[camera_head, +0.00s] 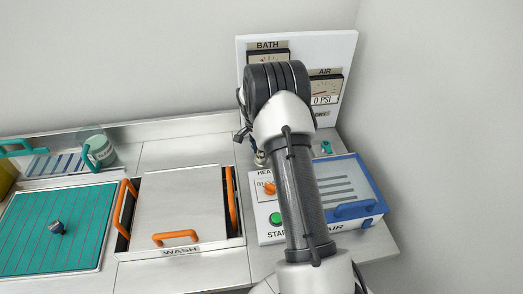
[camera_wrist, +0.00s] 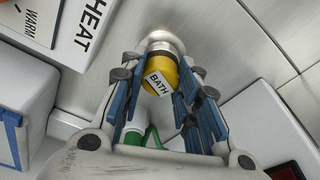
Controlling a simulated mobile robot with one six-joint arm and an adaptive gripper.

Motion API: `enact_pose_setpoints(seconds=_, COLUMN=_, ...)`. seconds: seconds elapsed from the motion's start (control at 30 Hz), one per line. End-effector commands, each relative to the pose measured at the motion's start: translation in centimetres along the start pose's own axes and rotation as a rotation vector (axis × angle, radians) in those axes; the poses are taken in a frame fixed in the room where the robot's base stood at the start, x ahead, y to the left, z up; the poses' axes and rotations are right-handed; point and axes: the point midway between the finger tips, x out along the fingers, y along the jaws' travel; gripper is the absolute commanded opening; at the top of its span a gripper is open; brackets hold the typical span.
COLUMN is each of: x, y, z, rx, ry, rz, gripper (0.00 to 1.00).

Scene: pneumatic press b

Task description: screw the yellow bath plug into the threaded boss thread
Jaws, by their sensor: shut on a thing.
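In the wrist view the yellow bath plug (camera_wrist: 160,72), with a white BATH label, sits between the fingers of my gripper (camera_wrist: 160,68), which is shut on it. The plug's far end meets a round metal boss (camera_wrist: 165,40) on the metal surface. The two look in line and touching. I cannot tell how far the thread is engaged. In the head view my own arm covers the plug. Part of a metal fitting (camera_head: 260,158) shows beside the arm there.
The heat control box (camera_head: 268,195) with an orange knob and green START button stands close by. A blue-framed box (camera_head: 348,185) is at right. The BATH and AIR gauge panel (camera_head: 340,60) rises behind. The wash lid (camera_head: 180,205) and teal mat (camera_head: 55,230) lie left.

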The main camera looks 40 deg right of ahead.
Motion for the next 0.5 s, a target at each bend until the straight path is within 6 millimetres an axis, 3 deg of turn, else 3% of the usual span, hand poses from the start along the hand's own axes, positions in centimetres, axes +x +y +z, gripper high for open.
enact_pose_setpoints(seconds=0.37, x=0.08, y=-0.02, z=0.03, rx=0.087, ry=0.000, rz=0.014, gripper=0.06)
enact_pose_setpoints(seconds=0.5, x=0.19, y=-0.08, z=0.04, rx=0.193, ry=0.000, rz=0.030, gripper=0.06)
